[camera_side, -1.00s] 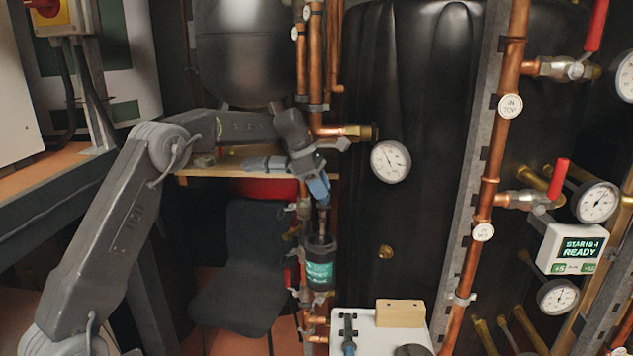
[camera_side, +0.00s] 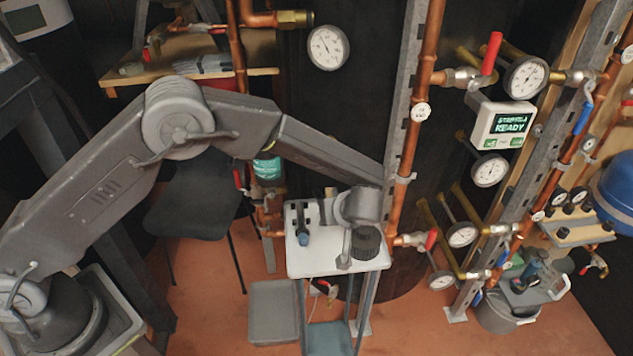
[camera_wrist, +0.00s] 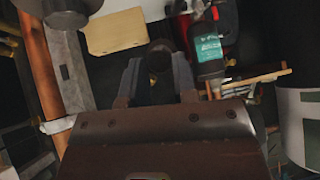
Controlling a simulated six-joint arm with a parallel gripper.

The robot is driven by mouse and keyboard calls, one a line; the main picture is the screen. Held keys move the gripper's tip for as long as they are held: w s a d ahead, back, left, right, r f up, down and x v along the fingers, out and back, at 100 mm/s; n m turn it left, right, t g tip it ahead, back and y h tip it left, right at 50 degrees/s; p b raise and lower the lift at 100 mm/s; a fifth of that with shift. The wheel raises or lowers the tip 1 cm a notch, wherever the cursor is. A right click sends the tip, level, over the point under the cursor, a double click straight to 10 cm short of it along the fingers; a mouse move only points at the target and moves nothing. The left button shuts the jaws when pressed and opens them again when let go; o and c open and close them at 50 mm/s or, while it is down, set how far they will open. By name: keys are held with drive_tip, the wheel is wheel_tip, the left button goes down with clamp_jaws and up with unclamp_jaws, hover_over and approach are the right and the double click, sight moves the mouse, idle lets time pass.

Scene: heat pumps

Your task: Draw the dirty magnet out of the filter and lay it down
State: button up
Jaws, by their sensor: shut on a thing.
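My gripper (camera_wrist: 158,80) is shut on a dark rod, the magnet (camera_wrist: 159,58), which shows between the two fingers in the wrist view. Dirt on it cannot be made out. The filter (camera_side: 267,168), a dark canister with a teal label, is on the copper pipe behind my arm. It also shows upper right in the wrist view (camera_wrist: 208,48), apart from the gripper. In the side view my wrist hangs over the right part of the white-topped stand (camera_side: 305,265). The magnet cannot be made out there.
Copper pipe (camera_side: 402,180) rises just right of the stand. A grey tray (camera_side: 273,310) lies on the floor below.

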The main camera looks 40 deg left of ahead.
drive_tip(key=shift+m+t, duration=0.3)
drive_tip(key=shift+s+d+f, duration=0.1)
drive_tip(key=shift+d+f, duration=0.1)
drive_tip(key=shift+f, duration=1.65)
drive_tip(key=shift+d+f, duration=0.2)
drive_tip(key=shift+f, duration=1.6)
drive_tip(key=o, duration=1)
drive_tip(key=shift+c, duration=0.2)
wheel_tip(320, 180, up, 11)
